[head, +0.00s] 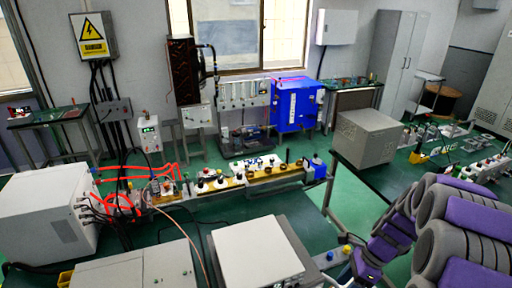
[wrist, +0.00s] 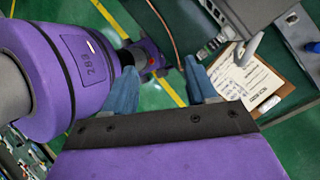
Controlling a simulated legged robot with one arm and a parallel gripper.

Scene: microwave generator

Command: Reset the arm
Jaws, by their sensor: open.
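My gripper (wrist: 161,86) shows in the wrist view with two blue fingers spread apart and nothing between them. Past the fingers are the green floor with yellow lines and a purple and grey part of my own body. My purple and grey arm (head: 455,225) fills the lower right of the head view, folded over the floor near the bench. The fingers cannot be made out clearly in the head view.
A clipboard (wrist: 262,77) with paper lies right of the fingers, near a grey box (wrist: 238,15). White cabinets (head: 255,255) stand at the front. A bench with wired parts (head: 245,178) runs across the middle. A grey box (head: 368,138) stands behind my arm. Green floor is open between.

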